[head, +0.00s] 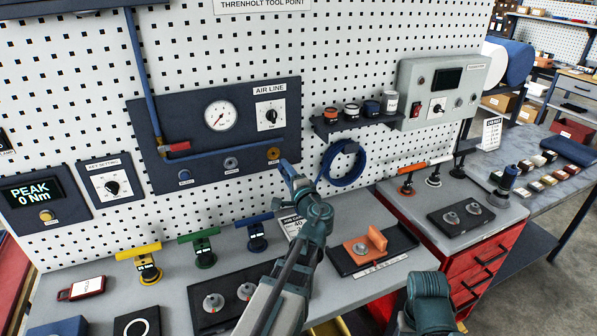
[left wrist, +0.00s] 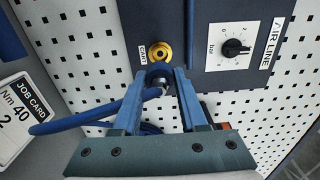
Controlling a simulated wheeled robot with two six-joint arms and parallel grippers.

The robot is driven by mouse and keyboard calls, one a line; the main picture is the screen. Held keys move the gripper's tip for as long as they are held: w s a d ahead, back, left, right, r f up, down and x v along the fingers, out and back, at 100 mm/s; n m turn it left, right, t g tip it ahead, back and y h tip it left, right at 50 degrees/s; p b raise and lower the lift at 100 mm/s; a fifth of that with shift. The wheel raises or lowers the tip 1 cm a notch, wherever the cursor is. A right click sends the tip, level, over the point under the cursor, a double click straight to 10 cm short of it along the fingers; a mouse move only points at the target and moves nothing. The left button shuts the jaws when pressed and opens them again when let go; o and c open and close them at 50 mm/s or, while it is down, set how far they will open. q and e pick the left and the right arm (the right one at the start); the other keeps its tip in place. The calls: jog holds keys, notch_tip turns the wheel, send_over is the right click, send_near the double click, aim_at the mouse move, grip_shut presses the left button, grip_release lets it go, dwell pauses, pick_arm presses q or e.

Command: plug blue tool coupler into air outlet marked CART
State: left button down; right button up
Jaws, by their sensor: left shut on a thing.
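The air outlet with a gold ring (left wrist: 160,52) is on the dark air line panel, beside a small label that seems to read CART in the left wrist view. It is the rightmost of three outlets in the head view (head: 274,153). My left gripper (left wrist: 160,74) is shut on the blue tool coupler (left wrist: 163,86), with its fingertips just below the gold ring. A blue hose (left wrist: 95,112) trails left from the coupler. The fingers partly hide the coupler, and I cannot tell whether it touches the outlet. My left gripper (head: 287,170) also shows in the head view. My right gripper is not visible.
A blue outlet (head: 184,175) and a grey outlet (head: 231,163) lie left of the gold one. A coiled blue hose (head: 343,165) hangs to the right. A shelf (head: 352,124) with several jars juts out above it. Coloured T-handled tools stand on the bench (head: 175,290).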

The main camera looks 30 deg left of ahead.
pick_arm(q)
jog(key=shift+w+a, duration=0.1)
dwell(0.3)
jog(key=shift+x, duration=2.8)
jog(key=shift+w+a, duration=0.3)
jog(key=shift+a, duration=0.15)
jog(key=shift+c, duration=1.8)
grip_release()
jog(key=shift+d, duration=0.1)
jog(key=v, duration=1.3)
jog(key=shift+s+d, duration=0.2)
jog(key=shift+s, duration=0.1)
